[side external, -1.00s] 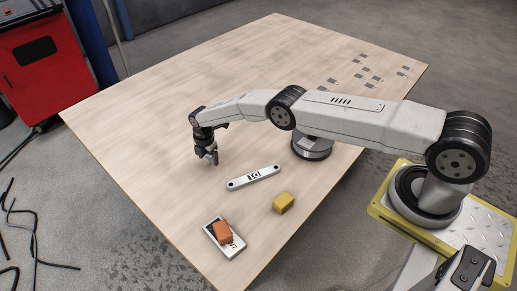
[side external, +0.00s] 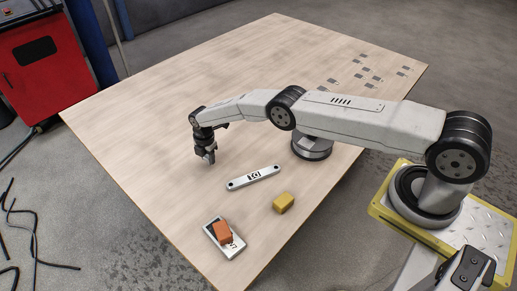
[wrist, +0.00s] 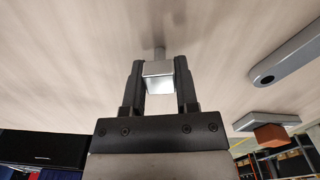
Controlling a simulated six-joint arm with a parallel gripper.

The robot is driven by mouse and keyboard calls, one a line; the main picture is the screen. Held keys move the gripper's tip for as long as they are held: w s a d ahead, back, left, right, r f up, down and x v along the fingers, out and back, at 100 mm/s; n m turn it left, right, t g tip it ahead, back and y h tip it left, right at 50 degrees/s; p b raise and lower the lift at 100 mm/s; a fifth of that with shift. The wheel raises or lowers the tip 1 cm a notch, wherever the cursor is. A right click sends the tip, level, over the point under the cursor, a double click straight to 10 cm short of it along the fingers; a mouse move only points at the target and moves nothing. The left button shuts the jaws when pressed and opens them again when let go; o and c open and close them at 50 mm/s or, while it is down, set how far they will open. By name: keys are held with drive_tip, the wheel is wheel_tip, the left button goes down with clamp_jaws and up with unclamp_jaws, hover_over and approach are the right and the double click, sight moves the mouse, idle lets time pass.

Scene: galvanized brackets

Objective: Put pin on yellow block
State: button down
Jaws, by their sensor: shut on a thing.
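The pin (wrist: 158,69) is a silver metal piece with a square head and a thin round shaft. It sits between the two fingers of my gripper (wrist: 159,82) in the wrist view, and the fingers are shut on it. In the side view my gripper (side external: 208,157) is low over the table, left of the bracket link; the pin is too small to make out there. The yellow block (side external: 283,202) lies on the table to the right of and nearer than my gripper, with nothing on it. It does not show in the wrist view.
A flat grey link with a hole at each end (side external: 253,177) lies between my gripper and the yellow block. An orange block (side external: 222,231) rests on a grey plate (side external: 233,249) near the table's front edge. The table's far left is clear.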

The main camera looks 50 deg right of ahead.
drive_tip(key=shift+r, duration=0.2)
drive_tip(key=shift+r, duration=1.45)
drive_tip(key=shift+s+d+r, duration=0.1)
drive_tip(key=shift+s+r, duration=0.9)
drive_tip(key=shift+r, duration=0.15)
drive_tip(key=s+r, duration=0.7)
drive_tip(key=s, duration=0.5)
drive_tip(key=shift+d+r, duration=0.2)
drive_tip(key=shift+d, duration=0.25)
